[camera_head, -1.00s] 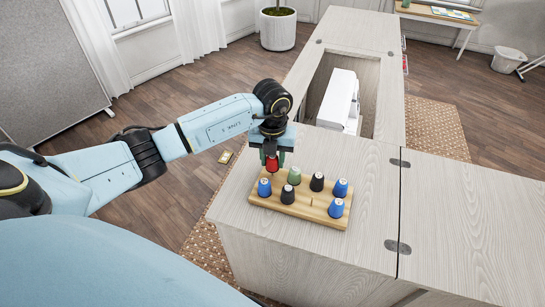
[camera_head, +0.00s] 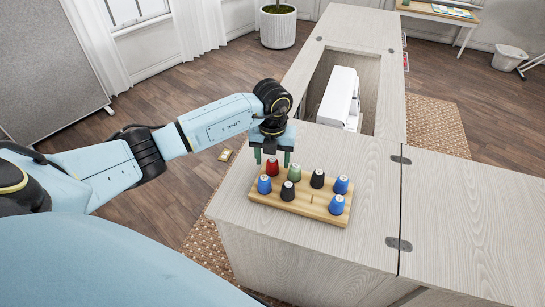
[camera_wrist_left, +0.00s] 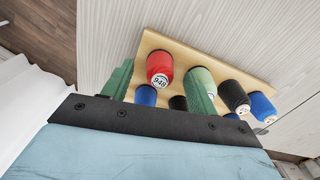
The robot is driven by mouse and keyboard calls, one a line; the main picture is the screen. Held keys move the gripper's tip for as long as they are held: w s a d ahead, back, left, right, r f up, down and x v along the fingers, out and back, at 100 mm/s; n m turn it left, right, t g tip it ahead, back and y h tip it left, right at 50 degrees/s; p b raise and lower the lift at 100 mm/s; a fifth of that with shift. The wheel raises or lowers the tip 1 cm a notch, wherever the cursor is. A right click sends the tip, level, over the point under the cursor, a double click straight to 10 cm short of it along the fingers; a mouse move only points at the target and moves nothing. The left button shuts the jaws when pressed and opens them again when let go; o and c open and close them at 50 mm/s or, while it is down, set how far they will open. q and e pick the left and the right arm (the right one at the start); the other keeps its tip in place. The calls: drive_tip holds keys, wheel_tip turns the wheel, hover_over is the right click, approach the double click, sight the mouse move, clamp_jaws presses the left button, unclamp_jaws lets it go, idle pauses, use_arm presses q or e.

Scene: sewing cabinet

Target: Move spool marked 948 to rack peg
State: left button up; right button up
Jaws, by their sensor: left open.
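The red spool (camera_head: 272,168) stands upright at the left end of the back row of the wooden peg rack (camera_head: 300,209). In the left wrist view the red spool (camera_wrist_left: 160,66) shows the label 948 on its end. My left gripper (camera_head: 272,160) is open just above it, with its two green fingers apart to either side of the spool. The spool's base is partly hidden in the head view by the blue spool in front. My right gripper is not in view.
The rack also holds a green spool (camera_head: 294,173), black spools (camera_head: 317,179) and blue spools (camera_head: 341,185). One bare peg (camera_head: 312,199) shows in the front row. A white machine (camera_head: 340,97) sits in the cabinet opening behind. The cabinet top (camera_head: 370,215) right of the rack is clear.

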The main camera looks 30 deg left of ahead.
use_arm(q)
wheel_tip(320, 180, up, 13)
drive_tip(key=p, duration=0.1)
drive_tip(key=shift+r, duration=0.2)
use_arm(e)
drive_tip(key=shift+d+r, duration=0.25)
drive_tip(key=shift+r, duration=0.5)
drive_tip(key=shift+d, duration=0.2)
